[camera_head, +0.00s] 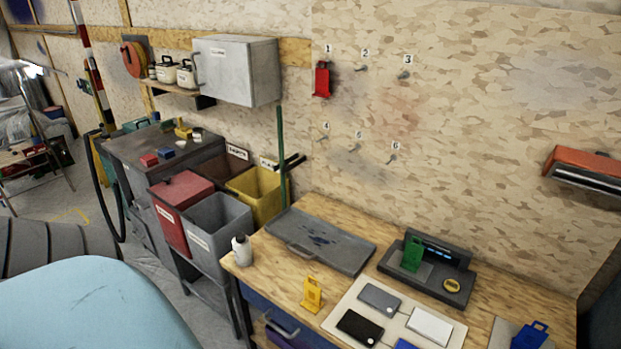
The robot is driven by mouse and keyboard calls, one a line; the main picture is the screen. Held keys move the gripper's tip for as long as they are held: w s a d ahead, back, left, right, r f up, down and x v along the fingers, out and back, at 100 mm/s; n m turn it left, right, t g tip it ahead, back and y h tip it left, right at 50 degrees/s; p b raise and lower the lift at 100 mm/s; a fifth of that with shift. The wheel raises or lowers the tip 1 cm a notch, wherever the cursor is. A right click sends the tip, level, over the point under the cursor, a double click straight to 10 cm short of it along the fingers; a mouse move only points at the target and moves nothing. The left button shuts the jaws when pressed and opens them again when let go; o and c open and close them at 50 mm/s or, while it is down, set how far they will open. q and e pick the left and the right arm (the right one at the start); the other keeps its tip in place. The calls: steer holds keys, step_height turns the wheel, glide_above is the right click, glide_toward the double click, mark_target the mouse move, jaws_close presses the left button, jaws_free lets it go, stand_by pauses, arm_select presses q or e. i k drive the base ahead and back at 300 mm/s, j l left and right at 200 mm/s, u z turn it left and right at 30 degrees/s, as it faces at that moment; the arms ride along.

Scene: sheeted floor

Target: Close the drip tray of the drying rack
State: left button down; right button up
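No drying rack can be made out for certain in the head view. A flat dark grey tray-like panel (345,246) with a handle on its near left edge lies on the wooden workbench (312,208). I cannot tell whether it is the drip tray. An orange and dark grey box (583,170) is fixed to the wall at the far right, cut by the picture edge; what it is I cannot tell. Neither of my grippers is in view.
A light blue rounded surface (85,305) fills the lower left. Red (186,190), grey (219,222) and yellow (258,187) bins stand left of the workbench. A white bottle (242,250), yellow tag (312,295) and black console (430,285) sit on it.

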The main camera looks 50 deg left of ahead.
mark_target(343, 251)
steer(key=j, duration=1.05)
steer(key=k+j, duration=0.1)
steer(key=j, duration=0.95)
steer(key=i+l, duration=0.2)
steer(key=i, duration=0.2)
